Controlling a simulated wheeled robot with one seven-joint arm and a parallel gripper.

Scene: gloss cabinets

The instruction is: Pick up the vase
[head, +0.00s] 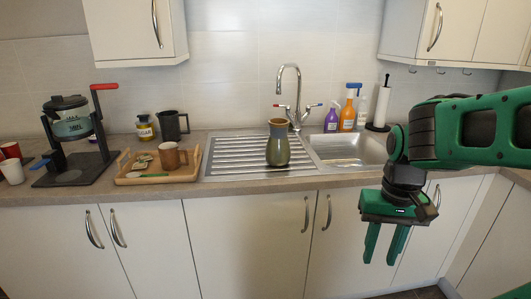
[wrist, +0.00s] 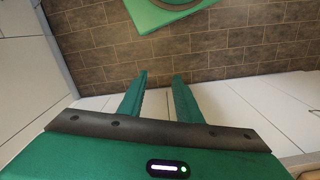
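The vase (head: 278,148) stands upright on the ribbed drainboard just left of the sink basin in the head view. It has a green, rounded lower body and a brownish neck with a blue-grey rim. My gripper (head: 381,258) hangs to the right of the vase and lower, in front of the cabinet doors and pointing down. Its two green fingers are apart with nothing between them. In the wrist view my gripper (wrist: 159,78) is also open and empty above the brown tiled floor. The vase is not in the wrist view.
A tap (head: 290,95) rises behind the vase. Bottles (head: 347,110) and a paper towel holder (head: 381,105) stand behind the sink basin (head: 350,150). A wooden tray (head: 150,181) with a brown mug (head: 172,156) lies left of the drainboard (head: 228,158). Upper cabinets (head: 135,30) hang above.

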